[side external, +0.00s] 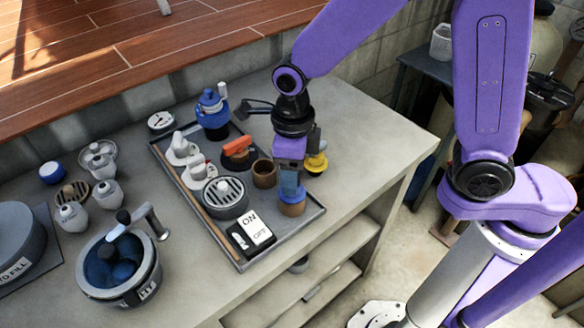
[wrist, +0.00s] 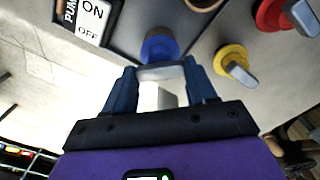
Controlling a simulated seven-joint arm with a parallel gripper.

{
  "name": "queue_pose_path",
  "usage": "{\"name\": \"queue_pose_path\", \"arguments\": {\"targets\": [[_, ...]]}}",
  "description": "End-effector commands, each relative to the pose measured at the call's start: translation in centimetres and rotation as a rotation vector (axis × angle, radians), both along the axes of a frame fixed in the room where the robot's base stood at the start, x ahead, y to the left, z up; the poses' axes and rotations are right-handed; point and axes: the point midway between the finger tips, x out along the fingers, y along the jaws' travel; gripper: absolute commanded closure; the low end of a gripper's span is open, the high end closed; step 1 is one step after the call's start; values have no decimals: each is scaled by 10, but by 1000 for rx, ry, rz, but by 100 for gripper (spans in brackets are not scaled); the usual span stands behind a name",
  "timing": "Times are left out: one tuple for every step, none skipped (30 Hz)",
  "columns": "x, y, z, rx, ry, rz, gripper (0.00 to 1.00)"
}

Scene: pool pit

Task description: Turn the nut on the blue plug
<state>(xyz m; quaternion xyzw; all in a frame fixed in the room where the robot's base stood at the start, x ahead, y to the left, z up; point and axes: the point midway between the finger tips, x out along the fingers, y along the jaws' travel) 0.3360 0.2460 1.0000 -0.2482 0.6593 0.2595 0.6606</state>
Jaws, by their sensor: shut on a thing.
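The blue plug (wrist: 159,46) stands on the tray in the wrist view, just beyond my fingertips. A pale grey nut (wrist: 160,73) with a flat bar shape sits at its near side, between my two blue fingers. My gripper (wrist: 162,82) is shut on this nut, with a finger at each side. In the side external view my gripper (side external: 291,188) points down at the front right part of the tray, above a brown round base (side external: 292,209). The fingers and wrist hide most of the plug there, and I cannot tell the nut's angle.
A red plug (wrist: 272,13) is farther right in the wrist view. Bare counter (side external: 345,200) lies right of the tray.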

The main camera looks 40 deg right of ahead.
Motion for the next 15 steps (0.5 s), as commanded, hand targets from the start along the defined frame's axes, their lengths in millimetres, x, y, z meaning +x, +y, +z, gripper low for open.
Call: {"name": "queue_pose_path", "arguments": {"targets": [[0,0,0,0,0,0,74],[0,0,0,0,0,1,37],[0,0,0,0,0,1,24],[0,0,0,0,0,1,17],[0,0,0,0,0,1,17],[0,0,0,0,0,1,17],[0,0,0,0,0,1,17],[0,0,0,0,0,1,17],[0,0,0,0,0,1,17],[0,0,0,0,0,1,17],[0,0,0,0,0,1,17],[0,0,0,0,0,1,17],[0,0,1,1,-1,1,17],[0,0,2,1,-1,1,17],[0,0,4,1,-1,1,17]]}}
